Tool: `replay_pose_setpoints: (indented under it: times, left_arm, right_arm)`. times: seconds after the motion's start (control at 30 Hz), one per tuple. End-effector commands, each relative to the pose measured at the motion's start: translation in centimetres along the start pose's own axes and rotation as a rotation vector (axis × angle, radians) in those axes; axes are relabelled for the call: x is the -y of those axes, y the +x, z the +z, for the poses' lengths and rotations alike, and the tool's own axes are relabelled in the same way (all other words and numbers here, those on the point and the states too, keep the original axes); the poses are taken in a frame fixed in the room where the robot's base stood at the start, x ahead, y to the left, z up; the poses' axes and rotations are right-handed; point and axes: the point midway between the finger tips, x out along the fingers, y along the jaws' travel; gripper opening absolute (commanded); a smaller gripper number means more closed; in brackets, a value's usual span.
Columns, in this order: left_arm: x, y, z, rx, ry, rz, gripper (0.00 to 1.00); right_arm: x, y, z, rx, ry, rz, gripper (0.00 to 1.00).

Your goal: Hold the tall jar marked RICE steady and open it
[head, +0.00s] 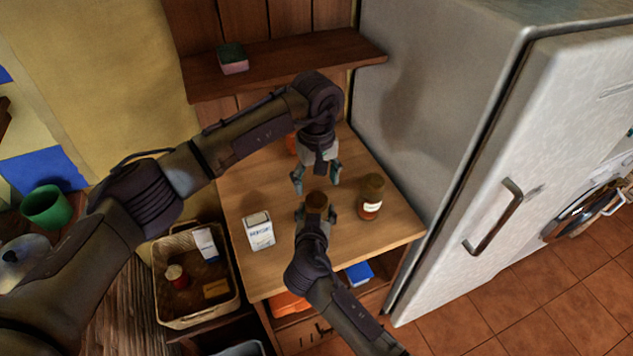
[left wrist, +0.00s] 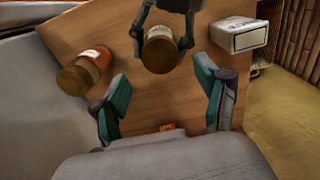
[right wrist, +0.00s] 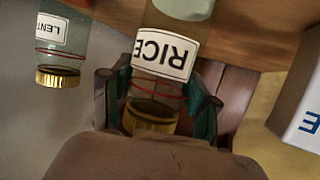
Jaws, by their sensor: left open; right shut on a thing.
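The RICE jar (right wrist: 165,48) is glass with a white label and a gold-brown lid (right wrist: 150,115), which sits on it. My right gripper (head: 316,213) is shut on the jar, its fingers on either side just below the lid. In the left wrist view the jar's lid (left wrist: 160,52) shows between those fingers. The jar stands on the wooden counter (head: 350,245), and its base is hidden. My left gripper (head: 313,188) is open and empty, behind and above the jar, apart from it. Its two fingers (left wrist: 163,95) point toward the jar in the left wrist view.
A second jar marked LENT (right wrist: 62,45), the rest of its label cut off, stands right of the RICE jar in the head view (head: 371,198). A white box (head: 258,231) stands to the left. A fridge (head: 440,130) borders the counter; a shelf (head: 290,62) hangs above.

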Motion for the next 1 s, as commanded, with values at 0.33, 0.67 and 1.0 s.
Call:
replay_pose_setpoints:
  times: [0.33,0.67,1.0]
  left_arm:
    - [0.0,4.8,0.0,0.002,0.001,0.0,0.74]
    - [0.0,5.5,0.0,0.001,0.001,0.001,0.74]
    - [0.0,5.5,0.0,0.0,0.001,0.0,0.27]
  right_arm:
    - [0.0,0.0,0.0,0.0,0.0,0.0,0.0]
    - [0.0,0.0,0.0,0.0,0.0,0.0,0.0]
    - [0.0,0.0,0.0,0.0,0.0,0.0,0.0]
